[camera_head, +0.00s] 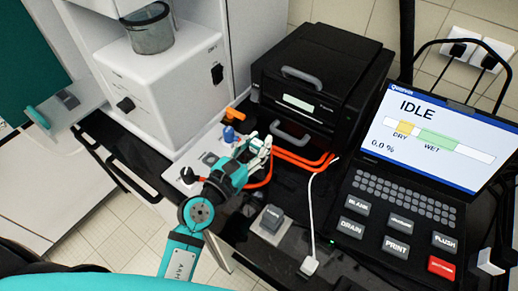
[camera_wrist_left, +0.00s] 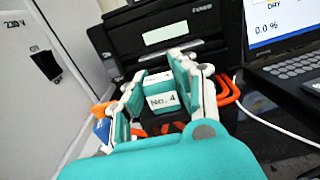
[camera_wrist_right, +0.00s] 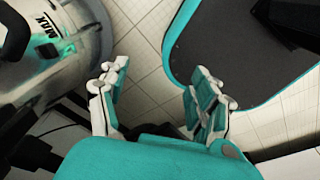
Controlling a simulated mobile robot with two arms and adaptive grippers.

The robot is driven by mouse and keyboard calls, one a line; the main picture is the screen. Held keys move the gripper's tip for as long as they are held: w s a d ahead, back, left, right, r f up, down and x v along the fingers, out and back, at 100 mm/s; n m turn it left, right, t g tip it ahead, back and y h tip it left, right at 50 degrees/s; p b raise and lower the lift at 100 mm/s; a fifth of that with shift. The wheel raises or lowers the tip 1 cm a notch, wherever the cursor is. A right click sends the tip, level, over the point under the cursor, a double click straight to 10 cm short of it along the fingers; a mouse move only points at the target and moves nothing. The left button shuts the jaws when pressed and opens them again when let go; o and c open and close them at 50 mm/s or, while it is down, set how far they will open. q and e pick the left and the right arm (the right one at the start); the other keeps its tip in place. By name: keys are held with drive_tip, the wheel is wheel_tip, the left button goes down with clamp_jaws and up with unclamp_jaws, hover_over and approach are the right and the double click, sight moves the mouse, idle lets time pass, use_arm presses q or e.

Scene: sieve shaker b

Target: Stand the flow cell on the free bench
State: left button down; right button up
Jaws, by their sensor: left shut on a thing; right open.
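My left gripper (camera_head: 254,152) is shut on a small white and teal block, labelled "No. 4" (camera_wrist_left: 161,101), which I take for the flow cell. The left wrist view shows the block between the two fingers (camera_wrist_left: 155,95), in front of the black printer-like unit. In the head view the fingers mostly hide it. The gripper is over the white base unit, near its orange tubing; I cannot tell whether the block touches anything below. My right gripper (camera_wrist_right: 160,98) is open and empty in the right wrist view, above the tiled floor.
The black printer-like unit (camera_head: 330,70) stands behind the left gripper. A laptop-like console (camera_head: 400,205) reading IDLE is at the right. A white cable (camera_head: 315,205) and a grey switch (camera_head: 272,218) lie in front. Orange tubes (camera_head: 305,160) run beside the gripper. A white machine (camera_head: 165,75) stands behind left.

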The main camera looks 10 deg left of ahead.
use_arm(q)
drive_tip(key=shift+w+d, duration=0.15)
drive_tip(key=shift+w, duration=0.1)
drive_tip(key=shift+f+b, duration=0.3)
wheel_tip(320, 180, down, 3)
drive_tip(key=b, duration=0.4)
drive_tip(key=shift+f, duration=0.1)
drive_tip(key=shift+s, duration=0.1)
drive_tip(key=c, duration=1.1)
unclamp_jaws()
drive_tip(key=shift+o, duration=0.2)
